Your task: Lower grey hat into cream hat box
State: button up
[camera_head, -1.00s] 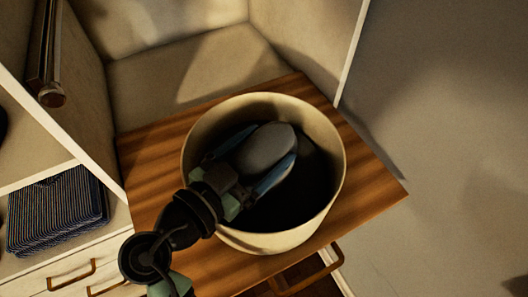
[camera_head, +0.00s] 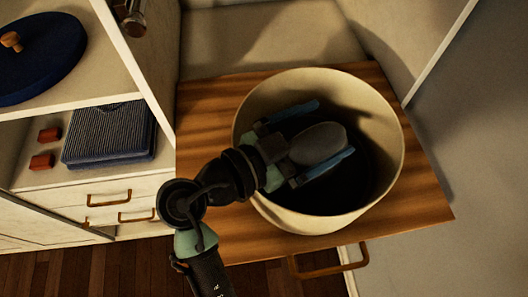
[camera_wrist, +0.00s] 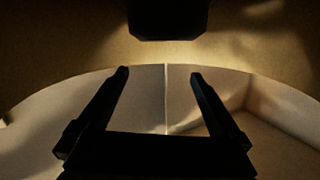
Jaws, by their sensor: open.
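The cream hat box (camera_head: 388,120) stands open-topped on a wooden surface in the head view. The grey hat (camera_head: 318,144) shows as a rounded grey form inside the box outline; the box interior around it is dark, so its brim and base cannot be made out. My gripper (camera_head: 333,126) reaches in over the box's left rim. Its blue fingers are open, one on each side of the grey form, and contact cannot be told. In the wrist view, my open fingers (camera_wrist: 160,75) have nothing visible between them, and the box's cream wall (camera_wrist: 50,85) curves beyond.
The wooden top (camera_head: 205,115) has a drawer handle (camera_head: 330,262) below its front edge. White shelving at left holds folded striped cloth (camera_head: 110,135), small red blocks (camera_head: 45,147) and a dark blue round lid (camera_head: 40,60). A grey wall (camera_head: 470,130) stands at right.

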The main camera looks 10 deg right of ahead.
jog(key=b+v, duration=0.1)
jog(key=v, duration=1.1)
jog(key=shift+a, duration=0.15)
jog(key=shift+r, duration=0.1)
